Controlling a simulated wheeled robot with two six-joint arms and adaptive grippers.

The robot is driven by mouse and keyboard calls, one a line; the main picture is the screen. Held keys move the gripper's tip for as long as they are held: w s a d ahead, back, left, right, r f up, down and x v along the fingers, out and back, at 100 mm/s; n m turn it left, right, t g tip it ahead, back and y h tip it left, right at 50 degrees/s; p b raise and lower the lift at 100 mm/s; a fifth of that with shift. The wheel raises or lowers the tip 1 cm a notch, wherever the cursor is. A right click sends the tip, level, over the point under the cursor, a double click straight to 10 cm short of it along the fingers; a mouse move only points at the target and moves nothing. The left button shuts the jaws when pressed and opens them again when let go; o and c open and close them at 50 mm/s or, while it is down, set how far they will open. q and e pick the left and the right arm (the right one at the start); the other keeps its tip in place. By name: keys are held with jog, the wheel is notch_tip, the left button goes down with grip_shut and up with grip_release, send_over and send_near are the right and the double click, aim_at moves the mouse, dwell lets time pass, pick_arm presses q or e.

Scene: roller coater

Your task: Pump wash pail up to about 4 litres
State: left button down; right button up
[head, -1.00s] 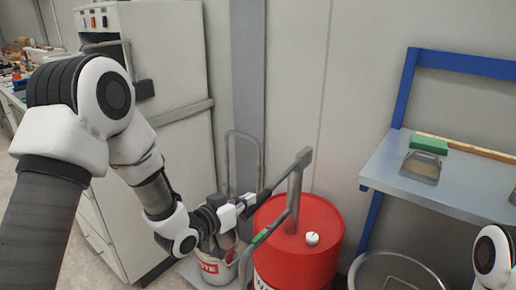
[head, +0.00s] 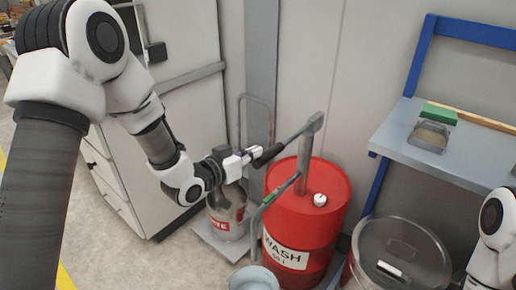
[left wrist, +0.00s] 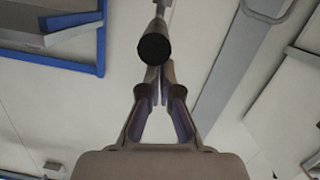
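The red wash drum (head: 325,222) carries a grey hand pump (head: 304,165) with a lever (head: 296,136) sloping down left to a black grip (head: 266,155). The spout (head: 257,222) curves down from the pump to the wash pail (head: 252,279), cut off by the bottom edge; its water level is unreadable. My left gripper (head: 246,156) is at the grip's end. In the left wrist view its fingers (left wrist: 160,75) are nearly together, just below the round black grip end (left wrist: 154,48). Whether they touch it is unclear. My right gripper is out of view.
A white-and-red labelled bucket (head: 225,222) stands left of the drum. A lidded round bin (head: 385,248) is right of it. A blue-framed bench (head: 450,155) holds a green block (head: 439,113) and a metal tray (head: 429,136). A grey cabinet (head: 180,110) stands behind my left arm.

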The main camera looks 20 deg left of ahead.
pick_arm(q)
jog(key=f+v, duration=0.1)
jog(key=v, duration=0.7)
jog(key=shift+a+r, duration=0.15)
jog(key=shift+r, duration=0.05)
dwell(0.5)
